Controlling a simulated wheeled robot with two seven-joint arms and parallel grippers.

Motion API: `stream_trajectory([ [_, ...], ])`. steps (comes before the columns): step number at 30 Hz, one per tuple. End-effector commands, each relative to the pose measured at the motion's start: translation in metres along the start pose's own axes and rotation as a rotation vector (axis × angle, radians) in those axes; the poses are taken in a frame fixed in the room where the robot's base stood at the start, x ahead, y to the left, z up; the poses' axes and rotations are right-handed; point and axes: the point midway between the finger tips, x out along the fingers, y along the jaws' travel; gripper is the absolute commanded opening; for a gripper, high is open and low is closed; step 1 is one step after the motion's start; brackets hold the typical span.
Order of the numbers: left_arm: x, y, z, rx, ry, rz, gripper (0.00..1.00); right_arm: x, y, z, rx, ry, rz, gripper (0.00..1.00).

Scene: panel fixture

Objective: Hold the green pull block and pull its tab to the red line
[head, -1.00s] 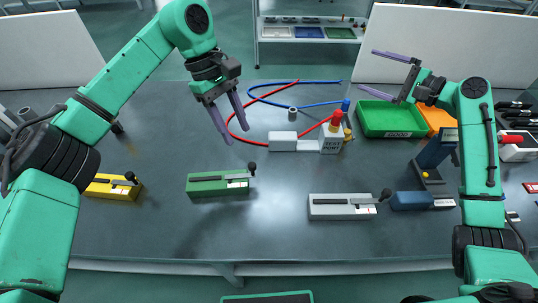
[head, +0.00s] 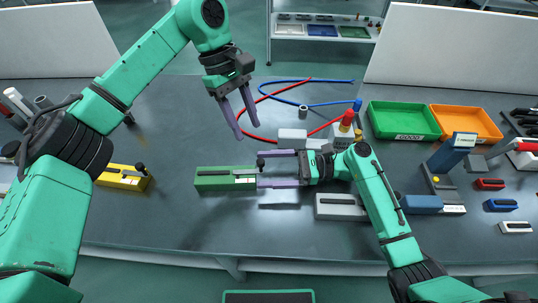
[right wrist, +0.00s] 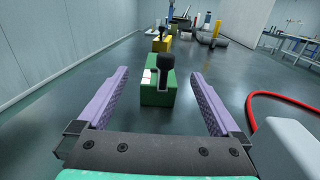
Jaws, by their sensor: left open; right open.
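The green pull block (head: 225,183) lies on the table left of centre, with a slot, a pale label and a dark knobbed tab (head: 261,163) at its right end. My right gripper (head: 259,169) is open at that end, its fingertips on either side of the tab in the picture. In the right wrist view the block (right wrist: 157,97) and its tab (right wrist: 166,65) appear between the open fingers, apart from both. A small reddish mark shows on the label there; the red line is too small to make out surely. My left gripper (head: 248,131) is open and empty, raised above the table behind the block.
A yellow block (head: 120,180) stands left and a grey block (head: 340,212) sits right, partly beneath my right arm. A white fixture (head: 292,138) with red and blue cables lies behind. Green (head: 403,137) and orange bins stand back right. The table in front of the green block is clear.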

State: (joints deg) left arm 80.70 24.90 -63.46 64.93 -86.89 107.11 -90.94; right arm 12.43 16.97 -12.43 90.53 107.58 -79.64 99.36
Motion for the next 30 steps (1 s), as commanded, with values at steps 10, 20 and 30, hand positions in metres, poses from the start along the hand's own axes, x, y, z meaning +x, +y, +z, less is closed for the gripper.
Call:
stream_trajectory([
  [10, 0.0, 0.0, 0.0, 0.0, 0.0, 0.0, 0.5, 0.06, -0.001, -0.019, -0.002, -0.001, 0.0, 1.0],
  [20, 0.0, 0.0, 0.0, 0.0, 0.0, 0.0, 0.5, 0.075, -0.001, -0.019, -0.003, 0.002, -0.003, 1.0],
  [30, 0.0, 0.0, 0.0, 0.0, 0.0, 0.0, 0.5, 0.074, -0.001, -0.019, -0.003, 0.002, -0.003, 0.0],
])
